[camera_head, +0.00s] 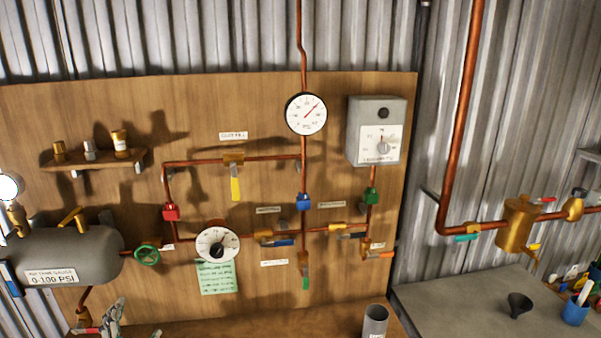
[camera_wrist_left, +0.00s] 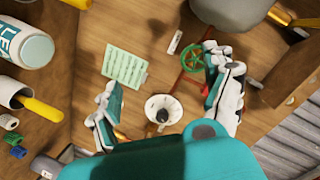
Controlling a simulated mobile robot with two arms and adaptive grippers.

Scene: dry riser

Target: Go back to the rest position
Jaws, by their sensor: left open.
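My left gripper (camera_head: 105,322) shows at the bottom left of the head view, below the grey tank (camera_head: 65,255) and in front of the wooden board (camera_head: 350,285). In the left wrist view its two fingers (camera_wrist_left: 165,105) are spread apart with nothing gripped between them. Between and beyond them show the white dial (camera_wrist_left: 163,110), the green note (camera_wrist_left: 125,66) and the green handwheel (camera_wrist_left: 191,60). My right gripper is not in view.
Copper pipes with valves and a round gauge (camera_head: 306,114) cover the board. A grey cup (camera_head: 375,321) stands at the bottom. A grey bench (camera_head: 450,300) with a black funnel (camera_head: 519,304) is at right. The left wrist view shows a white bottle (camera_wrist_left: 25,45).

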